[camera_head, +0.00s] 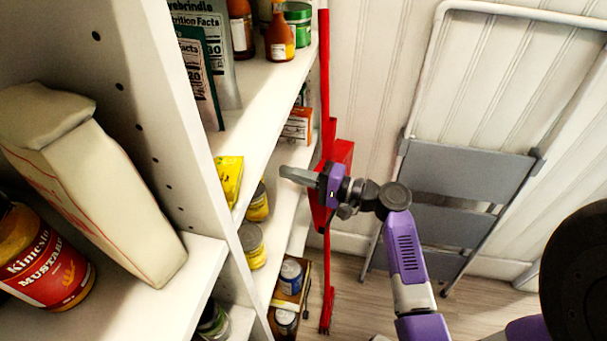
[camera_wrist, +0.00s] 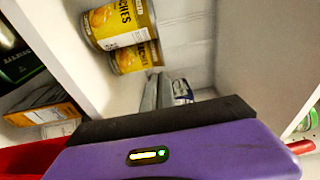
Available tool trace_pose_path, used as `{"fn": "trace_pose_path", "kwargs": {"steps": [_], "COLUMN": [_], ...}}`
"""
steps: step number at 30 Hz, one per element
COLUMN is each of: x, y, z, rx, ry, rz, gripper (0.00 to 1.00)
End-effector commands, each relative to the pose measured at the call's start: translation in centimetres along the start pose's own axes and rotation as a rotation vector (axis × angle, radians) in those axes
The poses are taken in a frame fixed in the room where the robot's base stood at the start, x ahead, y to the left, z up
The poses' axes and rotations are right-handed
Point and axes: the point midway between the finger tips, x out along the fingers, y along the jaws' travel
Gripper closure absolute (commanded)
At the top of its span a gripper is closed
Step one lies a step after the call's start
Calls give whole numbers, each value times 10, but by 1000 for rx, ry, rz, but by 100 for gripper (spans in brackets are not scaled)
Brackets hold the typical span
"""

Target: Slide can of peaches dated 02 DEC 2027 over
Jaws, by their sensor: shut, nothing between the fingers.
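Two yellow-labelled cans show in the wrist view. The nearer one (camera_wrist: 120,22) reads "PEACHES"; the other (camera_wrist: 136,57), also yellow, sits just behind it. No date is legible on either. In the head view, two yellow cans stand inside the shelf, one at the back (camera_head: 258,205) and one nearer (camera_head: 252,247); they look like the same pair. My gripper (camera_head: 294,177) is shut and empty, pointing left toward the shelf opening. Its grey fingers (camera_wrist: 158,92) are beside the cans in the wrist view, with no clear contact.
White shelf boards lie above and below the cans. Blue-and-white cans (camera_head: 291,276) sit lower.

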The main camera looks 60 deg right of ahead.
Motion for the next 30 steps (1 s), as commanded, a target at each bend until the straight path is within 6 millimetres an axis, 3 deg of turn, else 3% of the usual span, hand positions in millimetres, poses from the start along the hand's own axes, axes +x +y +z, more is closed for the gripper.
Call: {"fn": "trace_pose_path", "kwargs": {"steps": [3,9,23,30], "x": [19,37,42,60], "y": [-1,0,1,1], "z": [0,0,1,20], "rx": [0,1,1,1], "ry": [-1,0,0,-4], "rz": [0,1,1,1], "gripper": [100,100,100,100]}}
